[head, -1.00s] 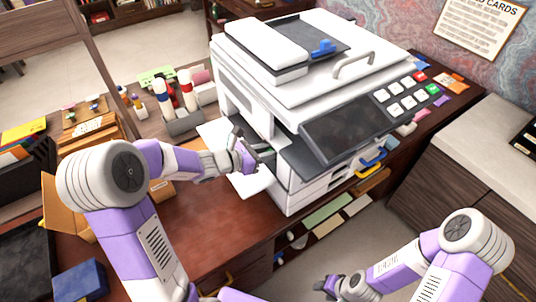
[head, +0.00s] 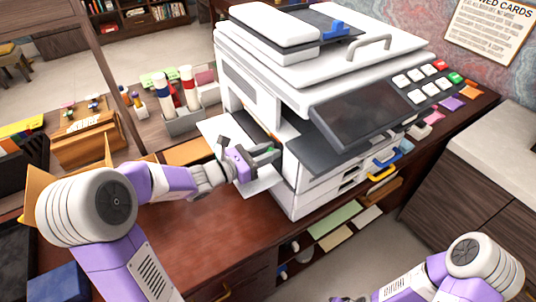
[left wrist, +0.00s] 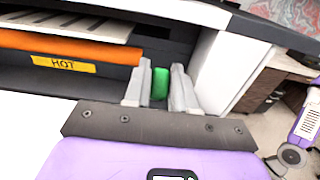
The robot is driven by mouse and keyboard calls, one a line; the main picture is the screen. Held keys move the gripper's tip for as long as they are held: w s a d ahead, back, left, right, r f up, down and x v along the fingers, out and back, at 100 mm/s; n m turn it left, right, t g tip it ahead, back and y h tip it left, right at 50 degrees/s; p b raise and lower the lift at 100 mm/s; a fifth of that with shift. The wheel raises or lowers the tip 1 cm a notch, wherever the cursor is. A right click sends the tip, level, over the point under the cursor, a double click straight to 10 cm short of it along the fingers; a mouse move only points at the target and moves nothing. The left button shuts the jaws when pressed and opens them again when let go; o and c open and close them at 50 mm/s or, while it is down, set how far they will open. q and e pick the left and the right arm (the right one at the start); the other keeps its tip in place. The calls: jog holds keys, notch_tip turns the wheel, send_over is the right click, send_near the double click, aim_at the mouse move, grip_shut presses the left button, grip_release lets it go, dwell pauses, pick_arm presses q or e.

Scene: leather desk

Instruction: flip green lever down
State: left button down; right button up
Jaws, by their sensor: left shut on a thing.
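The green lever (left wrist: 160,84) stands between the two fingers of my left gripper (left wrist: 160,80) in the left wrist view, at the printer's open side. My left gripper (head: 268,154) is shut on it. In the head view the lever is mostly hidden by the fingers. The white printer (head: 260,85) stands on the desk with its side bay open. In the wrist view an orange bar with a yellow HOT label (left wrist: 63,64) lies inside the bay, left of the lever. Only a sliver of my right gripper (head: 348,299) shows at the bottom edge, so its jaws are hidden.
The printer's dark screen (head: 360,115) juts out right of my left gripper. A white panel (head: 262,183) lies below the gripper. A holder with bottles (head: 186,88) stands behind my left arm. The desk front (head: 220,225) is clear.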

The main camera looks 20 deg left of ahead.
pick_arm(q)
jog(key=c, duration=1)
grip_release()
jog(key=shift+p+v, duration=0.7)
jog(key=shift+v, duration=3.1)
